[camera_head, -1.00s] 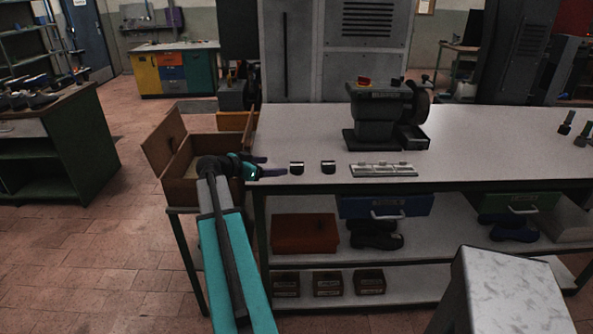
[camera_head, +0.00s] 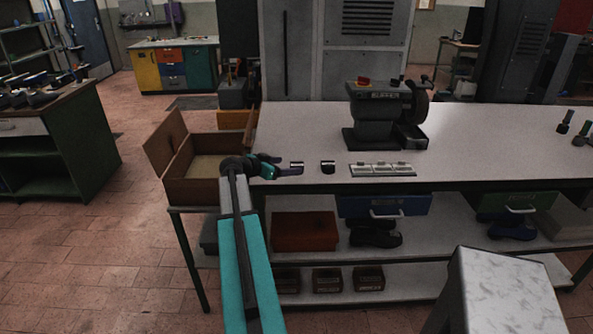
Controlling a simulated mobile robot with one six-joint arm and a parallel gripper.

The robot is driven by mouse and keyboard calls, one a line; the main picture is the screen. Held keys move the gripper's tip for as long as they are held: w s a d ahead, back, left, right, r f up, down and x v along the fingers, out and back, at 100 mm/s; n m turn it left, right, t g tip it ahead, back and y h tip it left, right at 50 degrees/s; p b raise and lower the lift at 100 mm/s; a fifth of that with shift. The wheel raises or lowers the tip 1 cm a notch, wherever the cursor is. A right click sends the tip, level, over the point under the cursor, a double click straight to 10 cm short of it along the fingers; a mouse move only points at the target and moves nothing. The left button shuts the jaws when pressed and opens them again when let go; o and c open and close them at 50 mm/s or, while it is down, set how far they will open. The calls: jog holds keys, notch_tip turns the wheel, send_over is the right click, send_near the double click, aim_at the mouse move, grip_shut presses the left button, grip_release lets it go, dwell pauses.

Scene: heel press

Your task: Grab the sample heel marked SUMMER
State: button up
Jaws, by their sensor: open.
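Two small dark heels stand near the front edge of the bench, a left one (camera_head: 297,164) and a right one (camera_head: 328,166). Any marking on them is too small to read, so I cannot tell which says SUMMER. My gripper (camera_head: 288,165) is open at the left heel, reaching in from the left. One finger shows in front of the heel's lower part and partly hides it. I cannot tell whether the fingers touch it or stand around it.
A pale three-part plate (camera_head: 382,170) lies right of the heels on the bench (camera_head: 470,160). A grey machine (camera_head: 378,118) stands behind. An open wooden box (camera_head: 196,188) is left of the bench. A grey block (camera_head: 510,295) stands in the right foreground.

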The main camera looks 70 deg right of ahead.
aim_at(296, 165)
jog(key=shift+d, duration=0.1)
jog(key=shift+p+x, duration=0.8)
jog(key=shift+x, duration=0.05)
jog(key=shift+p+x, duration=0.8)
jog(key=shift+x, duration=0.9)
jog(key=c, duration=1.1)
